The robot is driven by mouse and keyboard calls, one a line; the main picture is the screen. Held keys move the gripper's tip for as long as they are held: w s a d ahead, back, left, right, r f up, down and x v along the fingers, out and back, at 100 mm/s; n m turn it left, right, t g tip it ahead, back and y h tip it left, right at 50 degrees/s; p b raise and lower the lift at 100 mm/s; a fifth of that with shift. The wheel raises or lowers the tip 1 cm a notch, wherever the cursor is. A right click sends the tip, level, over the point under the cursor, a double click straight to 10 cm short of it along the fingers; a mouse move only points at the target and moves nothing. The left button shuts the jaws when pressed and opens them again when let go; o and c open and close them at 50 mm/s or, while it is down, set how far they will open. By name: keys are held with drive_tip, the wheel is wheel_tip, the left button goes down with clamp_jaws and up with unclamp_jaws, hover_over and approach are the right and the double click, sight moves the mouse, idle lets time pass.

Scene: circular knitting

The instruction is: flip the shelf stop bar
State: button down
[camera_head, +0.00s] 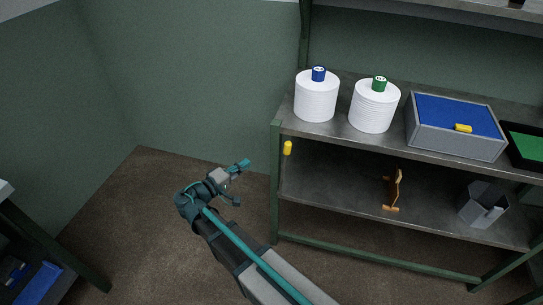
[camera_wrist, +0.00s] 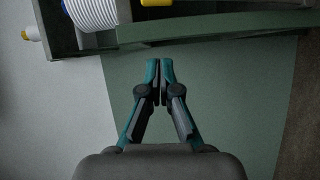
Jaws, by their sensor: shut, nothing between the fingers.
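A small yellow piece (camera_head: 287,148) hangs just below the upper shelf board at its left front corner. It looks like the end of the shelf stop bar, but the rest of a bar cannot be made out. My gripper (camera_head: 243,165) is left of the shelf's left post, apart from the yellow piece and lower than it. In the wrist view my gripper (camera_wrist: 160,65) has its fingertips together, with nothing between them. A yellow part (camera_wrist: 185,2) is cut off at the top of that view; whether it is the same piece is unclear.
The metal shelf (camera_head: 325,136) carries a blue-capped spool (camera_head: 316,98), a green-capped spool (camera_head: 373,107) and a grey bin with blue lining (camera_head: 455,145). An orange stand (camera_head: 396,188) and a grey hexagonal holder (camera_head: 480,206) are on the lower board. Open floor lies left of the shelf.

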drive_tip(key=p+x, duration=0.2)
drive_tip(key=x, duration=0.8)
drive_tip(key=shift+d, duration=0.1)
drive_tip(key=shift+w+d+f+p, duration=0.1)
drive_tip(key=shift+d+p, duration=0.15)
drive_tip(key=shift+d, duration=0.75)
drive_tip(key=shift+w+d+f+p, duration=0.1)
drive_tip(key=shift+d+p, duration=0.15)
drive_tip(key=shift+d, duration=0.75)
drive_tip(key=shift+s, duration=0.15)
